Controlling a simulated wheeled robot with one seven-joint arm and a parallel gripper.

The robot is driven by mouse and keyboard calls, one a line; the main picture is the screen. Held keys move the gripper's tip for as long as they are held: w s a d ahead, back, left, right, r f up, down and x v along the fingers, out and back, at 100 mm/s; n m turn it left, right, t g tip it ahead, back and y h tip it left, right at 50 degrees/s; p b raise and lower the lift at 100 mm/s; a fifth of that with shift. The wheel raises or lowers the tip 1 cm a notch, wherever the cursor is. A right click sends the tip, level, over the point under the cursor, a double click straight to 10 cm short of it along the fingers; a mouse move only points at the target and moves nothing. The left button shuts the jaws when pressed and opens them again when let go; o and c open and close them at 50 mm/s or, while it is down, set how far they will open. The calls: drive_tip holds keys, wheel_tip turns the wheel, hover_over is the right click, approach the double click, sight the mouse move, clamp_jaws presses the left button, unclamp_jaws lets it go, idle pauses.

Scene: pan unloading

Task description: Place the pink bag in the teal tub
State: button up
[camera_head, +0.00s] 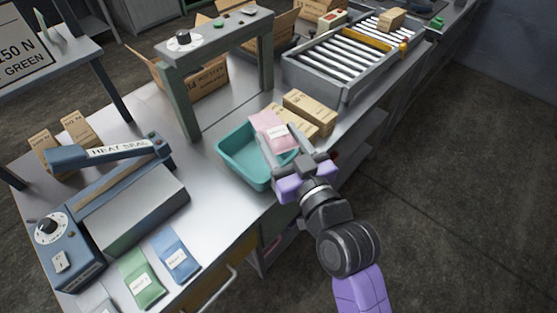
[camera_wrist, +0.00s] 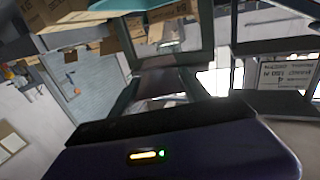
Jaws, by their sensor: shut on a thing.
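The pink bag (camera_head: 277,134) is pinched between the fingers of my gripper (camera_head: 281,145), which is shut on it. The bag has a white label and shows over the right side of the teal tub (camera_head: 234,161). I cannot tell how far it is above the tub floor. The tub stands on the metal bench and its visible inside looks empty. In the wrist view a teal edge shows at the top (camera_wrist: 150,5), and the bag cannot be made out.
Cardboard boxes (camera_head: 310,112) stand right behind the tub. A grey frame (camera_head: 189,100) with a dial rises at the back left. The heat sealer (camera_head: 130,205) is at the left, with a green bag (camera_head: 141,277) and a blue bag (camera_head: 175,255) in front. A roller conveyor (camera_head: 350,55) lies farther back.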

wheel_tip(320, 180, down, 8)
drive_tip(key=b, duration=0.1)
idle(0.4)
drive_tip(key=shift+f+b, duration=0.75)
drive_tip(key=shift+b, duration=0.25)
drive_tip(key=o, duration=1.5)
drive_tip(key=shift+c, duration=0.2)
drive_tip(key=shift+r, duration=0.1)
drive_tip(key=r+b+v, duration=0.1)
drive_tip(key=v, duration=1.1)
drive_tip(key=shift+b, duration=0.4)
